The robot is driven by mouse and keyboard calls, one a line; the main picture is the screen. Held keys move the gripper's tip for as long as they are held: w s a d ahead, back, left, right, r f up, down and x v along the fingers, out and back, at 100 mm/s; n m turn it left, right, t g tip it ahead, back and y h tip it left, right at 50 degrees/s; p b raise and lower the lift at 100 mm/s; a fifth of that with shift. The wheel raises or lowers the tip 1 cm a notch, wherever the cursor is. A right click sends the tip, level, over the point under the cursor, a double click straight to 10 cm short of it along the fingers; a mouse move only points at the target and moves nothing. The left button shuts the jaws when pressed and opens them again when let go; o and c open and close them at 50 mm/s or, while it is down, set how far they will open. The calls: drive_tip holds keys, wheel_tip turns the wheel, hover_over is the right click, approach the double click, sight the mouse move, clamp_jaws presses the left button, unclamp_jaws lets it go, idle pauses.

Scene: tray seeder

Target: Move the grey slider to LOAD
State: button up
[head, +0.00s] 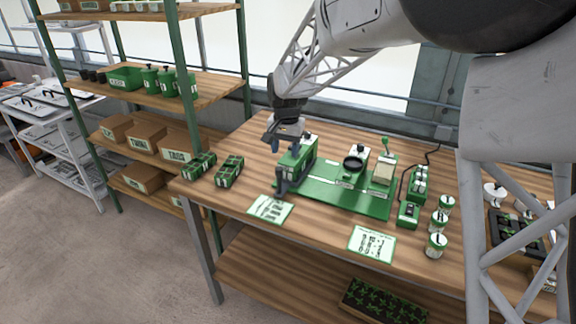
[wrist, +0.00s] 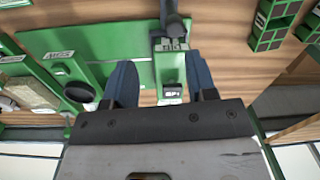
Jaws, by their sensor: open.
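The green seeder (head: 330,200) stands on the wooden bench, its base plate also in the wrist view (wrist: 110,40). At its left end is a raised green housing (head: 302,158), with a dark grey upright handle (head: 281,182) at its front. This handle shows at the top of the wrist view (wrist: 171,18). I cannot tell whether it is the grey slider, and no LOAD mark is readable. My gripper (head: 281,146) is over the housing. In the wrist view its blue fingers (wrist: 161,84) are open, on either side of the labelled green housing, with nothing gripped.
A black round knob (head: 353,163) and a pale block (head: 384,170) stand on the plate's right. Green cell trays (head: 229,171) lie at left. Cards (head: 271,209) lie in front. White-and-green jars (head: 436,245) and a control box (head: 408,215) stand at right.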

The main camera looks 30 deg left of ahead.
sight(279, 169)
drive_tip(key=shift+a+f, duration=0.25)
drive_tip(key=shift+a, duration=0.25)
drive_tip(key=shift+a+f, duration=0.2)
drive_tip(key=shift+a, duration=0.3)
drive_tip(key=shift+f, duration=0.15)
drive_tip(key=shift+s+a+f, duration=0.1)
drive_tip(key=shift+f, duration=3.65)
drive_tip(key=shift+c, duration=0.3)
clamp_jaws()
